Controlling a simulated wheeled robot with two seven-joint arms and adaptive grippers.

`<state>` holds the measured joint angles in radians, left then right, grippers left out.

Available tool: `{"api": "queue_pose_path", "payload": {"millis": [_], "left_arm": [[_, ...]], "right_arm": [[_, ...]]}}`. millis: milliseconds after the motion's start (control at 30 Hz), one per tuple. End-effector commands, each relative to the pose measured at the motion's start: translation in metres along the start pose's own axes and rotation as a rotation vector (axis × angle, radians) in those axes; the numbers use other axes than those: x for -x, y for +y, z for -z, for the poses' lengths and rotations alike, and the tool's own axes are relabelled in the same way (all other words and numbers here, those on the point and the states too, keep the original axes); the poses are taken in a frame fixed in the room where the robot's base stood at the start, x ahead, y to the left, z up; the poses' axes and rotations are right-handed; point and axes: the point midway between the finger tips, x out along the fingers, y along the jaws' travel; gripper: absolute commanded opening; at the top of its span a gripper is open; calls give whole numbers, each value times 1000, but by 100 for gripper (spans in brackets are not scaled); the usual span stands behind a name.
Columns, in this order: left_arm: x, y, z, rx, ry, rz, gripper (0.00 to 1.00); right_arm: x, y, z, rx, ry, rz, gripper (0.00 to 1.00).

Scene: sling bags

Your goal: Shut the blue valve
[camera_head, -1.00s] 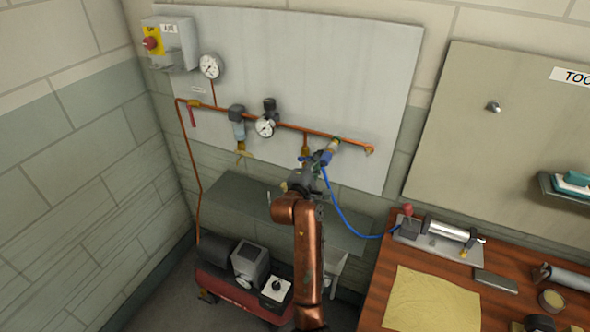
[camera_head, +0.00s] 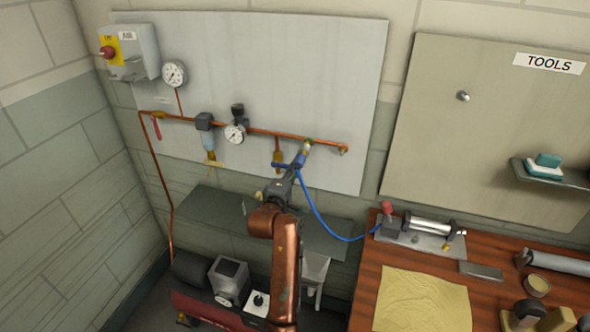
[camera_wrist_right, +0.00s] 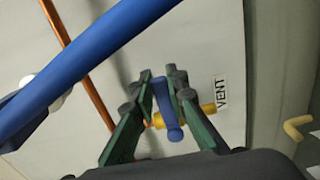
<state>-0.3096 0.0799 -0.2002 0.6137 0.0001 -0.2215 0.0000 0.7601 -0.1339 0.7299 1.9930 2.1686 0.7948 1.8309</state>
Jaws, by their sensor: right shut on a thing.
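The blue valve (camera_head: 298,162) is on a short drop at the right part of the copper pipe (camera_head: 265,130). My right gripper (camera_head: 287,177) is at it, just below the pipe. In the right wrist view the blue lever (camera_wrist_right: 166,105) stands between the two green-and-dark fingers of my right gripper (camera_wrist_right: 162,92), which are shut on it. A yellow fitting (camera_wrist_right: 207,109) shows behind the fingers. The gripper and blue parts overlap in the head view, so the lever's exact angle is hard to tell. My left gripper is not in view.
Other fittings and gauges (camera_head: 235,133) line the pipe. A dark shelf (camera_head: 220,215) lies below.

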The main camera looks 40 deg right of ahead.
Motion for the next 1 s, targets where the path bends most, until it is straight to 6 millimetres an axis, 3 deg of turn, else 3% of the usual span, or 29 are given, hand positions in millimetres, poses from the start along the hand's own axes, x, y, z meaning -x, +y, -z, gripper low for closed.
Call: {"api": "queue_pose_path", "payload": {"millis": [133, 167, 433, 767, 1000], "left_arm": [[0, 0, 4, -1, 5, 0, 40], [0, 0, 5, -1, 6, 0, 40], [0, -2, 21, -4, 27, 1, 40], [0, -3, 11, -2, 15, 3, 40], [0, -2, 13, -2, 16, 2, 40]], "right_arm": [[-1, 0, -2, -3, -3, 0, 0], [-1, 0, -2, -3, -3, 0, 14], [0, 0, 0, -2, 1, 0, 32], [5, -1, 1, -2, 2, 1, 32], [41, -2, 1, -2, 3, 3, 32]]}}
